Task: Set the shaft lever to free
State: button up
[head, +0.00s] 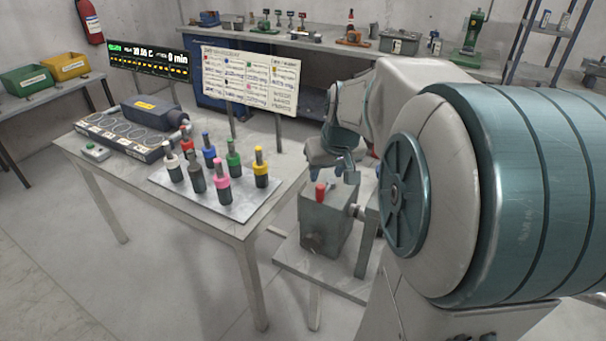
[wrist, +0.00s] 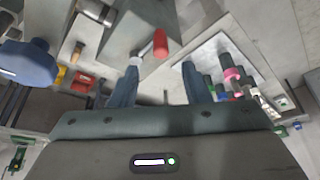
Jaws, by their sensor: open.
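A lever with a red grip (head: 320,191) sits on top of a grey box-shaped housing (head: 325,226) beside the table. In the wrist view the red grip (wrist: 160,43) is on a thin metal arm, with the housing (wrist: 125,30) around it. Which setting the lever is at, I cannot tell. My gripper (wrist: 159,72) is open, its two fingers apart and nothing between them. The red grip appears just beyond the fingertips, between their lines. In the head view my gripper (head: 348,168) hangs above and slightly right of the lever, seemingly apart from it.
A metal table (head: 240,225) on the left carries a plate (head: 215,196) with several coloured-top bottles. A printed board (head: 250,80) and a lit display (head: 148,62) stand behind. A workbench (head: 290,42) is at the back wall. Floor at front left is clear.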

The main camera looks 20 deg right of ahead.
aim_at(321, 187)
jog(key=x, duration=0.9)
jog(key=shift+f, duration=0.15)
grip_shut()
